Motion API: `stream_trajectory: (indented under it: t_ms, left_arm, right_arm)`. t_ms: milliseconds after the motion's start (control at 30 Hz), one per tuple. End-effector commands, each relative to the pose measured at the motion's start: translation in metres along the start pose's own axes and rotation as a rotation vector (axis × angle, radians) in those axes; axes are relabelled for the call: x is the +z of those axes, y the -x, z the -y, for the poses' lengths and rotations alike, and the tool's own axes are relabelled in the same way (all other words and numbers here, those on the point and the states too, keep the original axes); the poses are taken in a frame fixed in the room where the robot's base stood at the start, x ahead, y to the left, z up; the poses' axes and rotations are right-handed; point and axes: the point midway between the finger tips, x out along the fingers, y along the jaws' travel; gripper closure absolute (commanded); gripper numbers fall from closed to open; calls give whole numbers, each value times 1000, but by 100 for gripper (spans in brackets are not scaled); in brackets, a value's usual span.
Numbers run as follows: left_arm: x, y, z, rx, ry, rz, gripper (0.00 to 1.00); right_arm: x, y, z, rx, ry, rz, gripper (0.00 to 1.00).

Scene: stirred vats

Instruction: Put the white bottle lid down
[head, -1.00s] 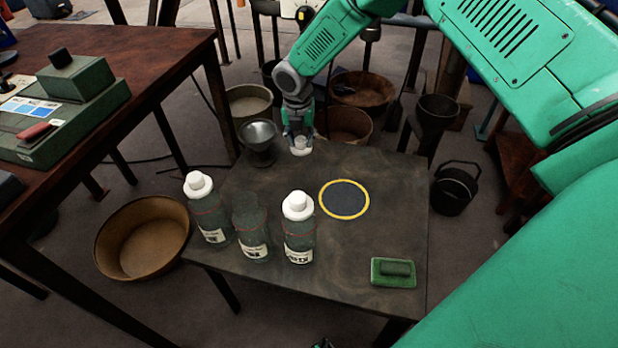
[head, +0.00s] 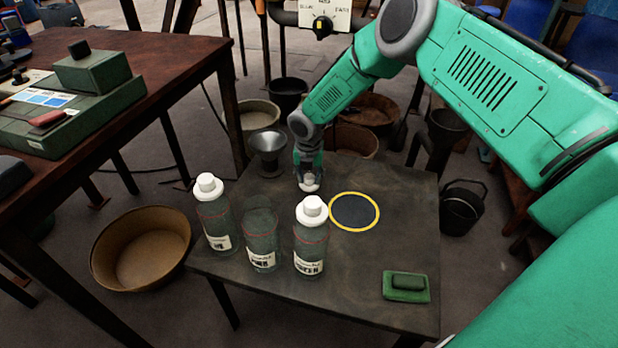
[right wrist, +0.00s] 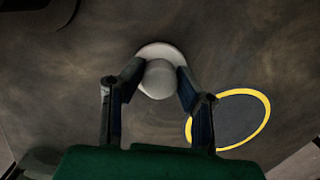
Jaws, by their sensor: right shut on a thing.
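My right gripper (head: 309,181) is shut on the white bottle lid (right wrist: 159,77), which sits between its fingertips in the right wrist view. The lid is low over the small dark table (head: 350,270); I cannot tell whether it touches the top. It is left of the yellow-ringed dark disc (head: 354,210). Three bottles stand near the table's left front. The left bottle (head: 215,222) and the right bottle (head: 310,245) wear white caps; the middle bottle (head: 262,240) has no white cap. My left gripper is not in view.
A metal funnel-shaped cup (head: 268,145) stands at the table's back left. A green block (head: 406,287) lies at the front right. A brown basin (head: 140,250) is on the floor at left. The table is bare between the disc and the green block.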

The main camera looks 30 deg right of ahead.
Motion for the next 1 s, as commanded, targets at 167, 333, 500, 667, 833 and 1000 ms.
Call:
stream_trajectory:
  t_ms: [167,333,500,667,833,1000]
  left_arm:
    - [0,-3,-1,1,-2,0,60]
    - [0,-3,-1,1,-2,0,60]
    - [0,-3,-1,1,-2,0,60]
    - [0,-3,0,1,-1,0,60]
    - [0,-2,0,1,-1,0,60]
    - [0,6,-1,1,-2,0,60]
  right_arm:
    - [1,-7,4,2,-5,-4,55]
    - [0,-6,3,-4,-3,-1,51]
    - [-1,-5,2,-8,-1,0,51]
    - [-1,-5,2,-5,-2,-1,51]
    - [0,-5,3,-2,-3,-2,51]
    - [2,12,2,-1,-2,0,51]
